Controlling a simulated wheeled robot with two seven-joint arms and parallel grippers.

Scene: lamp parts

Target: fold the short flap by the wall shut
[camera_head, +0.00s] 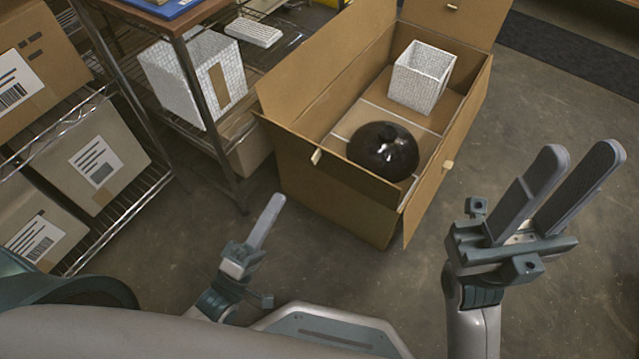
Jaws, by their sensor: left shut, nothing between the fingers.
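The open cardboard box (345,205) stands on the floor at the centre. A short flap (468,18) stands up at its far end, with a small pale tab near its top; its upper part is cut off by the picture edge. The near short flap (290,150) appears folded down outside the near end, with a tab on its edge. The right long flap (440,185) hangs outward. My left gripper (272,207) is shut and empty, left of and in front of the box. My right gripper (582,155) is open and empty, right of the box and apart from it.
Inside the box are a glossy dark round lamp part (384,150) and a white textured shade (421,77), with dividers. A shelf (130,195) with labelled cartons stands at left. A table with a white textured bin (195,75) stands behind. Floor right of the box is clear.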

